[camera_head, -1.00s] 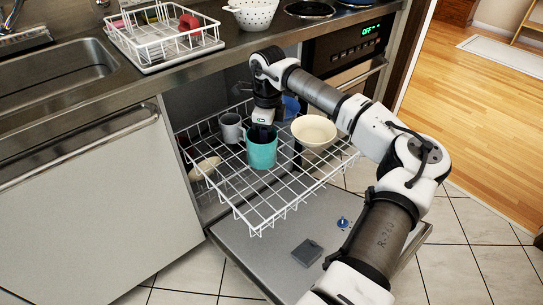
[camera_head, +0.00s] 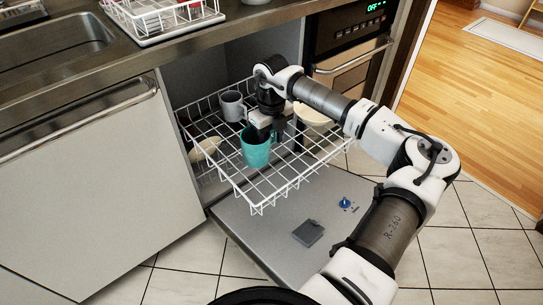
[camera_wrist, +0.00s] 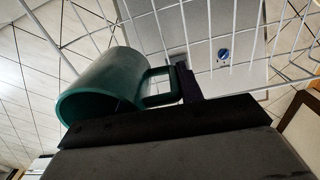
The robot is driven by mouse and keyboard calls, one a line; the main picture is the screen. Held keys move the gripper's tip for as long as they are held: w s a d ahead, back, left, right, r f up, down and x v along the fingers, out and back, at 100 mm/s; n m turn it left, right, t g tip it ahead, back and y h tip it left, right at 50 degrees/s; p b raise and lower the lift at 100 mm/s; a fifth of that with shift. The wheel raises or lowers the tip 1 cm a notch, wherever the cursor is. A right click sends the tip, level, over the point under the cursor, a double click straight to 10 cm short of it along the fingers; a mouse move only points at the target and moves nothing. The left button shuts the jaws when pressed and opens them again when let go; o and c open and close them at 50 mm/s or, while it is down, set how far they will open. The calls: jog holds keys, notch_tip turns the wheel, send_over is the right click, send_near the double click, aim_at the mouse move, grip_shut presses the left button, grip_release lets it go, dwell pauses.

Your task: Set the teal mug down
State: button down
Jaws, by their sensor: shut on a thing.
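The teal mug (camera_head: 256,149) is upright, at the pulled-out white dish rack (camera_head: 262,190), in its middle part. My gripper (camera_head: 268,130) is at the mug's upper right side and is shut on it. In the wrist view the teal mug (camera_wrist: 105,88) shows with its handle toward my gripper (camera_wrist: 183,84), whose dark finger is at the handle. Rack wires show beyond the mug. I cannot tell whether the mug's base touches the wires.
A grey mug (camera_head: 232,106) stands in the rack behind the teal mug. A cream bowl (camera_head: 316,117) is on the right, partly behind my arm. Another pale dish (camera_head: 205,149) is at the left. The open dishwasher door (camera_head: 290,225) lies below; the counter (camera_head: 130,60) is above. The rack's front is clear.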

notch_tip(320, 180, down, 8)
jog(key=shift+f, duration=0.1)
dwell(0.4)
jog(key=shift+f, duration=0.2)
jog(key=c, duration=0.9)
grip_release()
jog(key=shift+r, duration=0.1)
notch_tip(320, 180, up, 12)
jog(key=shift+r, duration=0.15)
